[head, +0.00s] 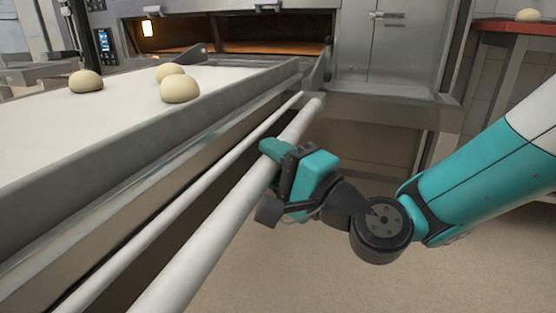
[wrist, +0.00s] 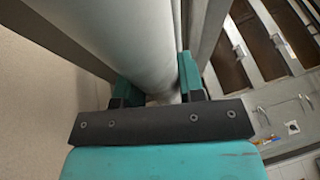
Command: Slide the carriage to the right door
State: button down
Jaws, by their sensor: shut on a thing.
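The carriage (head: 225,112) is a long metal loader with a pale belt, at the left of the head view. A thick light-grey bar (head: 215,236) runs along its near side, and it also fills the upper middle of the wrist view (wrist: 120,40). My gripper (head: 274,158) is closed around this bar near its far end. In the wrist view, the teal fingers of my gripper (wrist: 158,88) lie on either side of the bar. An open oven mouth (head: 270,47) with a lit interior stands beyond the carriage's far end. I cannot tell which door is the right one.
Several dough balls (head: 180,89) lie on the belt. A grey metal cabinet front with a latch (head: 390,45) and a ledge below it stand right of the oven mouth. A red-topped table (head: 515,27) is at the far right. The floor (head: 320,275) on the near right looks clear.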

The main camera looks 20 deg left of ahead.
jog(key=shift+d, duration=0.25)
jog(key=c, duration=0.8)
grip_release()
jog(key=shift+d, duration=0.1)
jog(key=shift+o, duration=0.3)
jog(key=b+v, duration=1.4)
jog(key=v, duration=0.3)
jog(key=shift+d+f+b, duration=0.15)
jog(key=shift+b, duration=0.25)
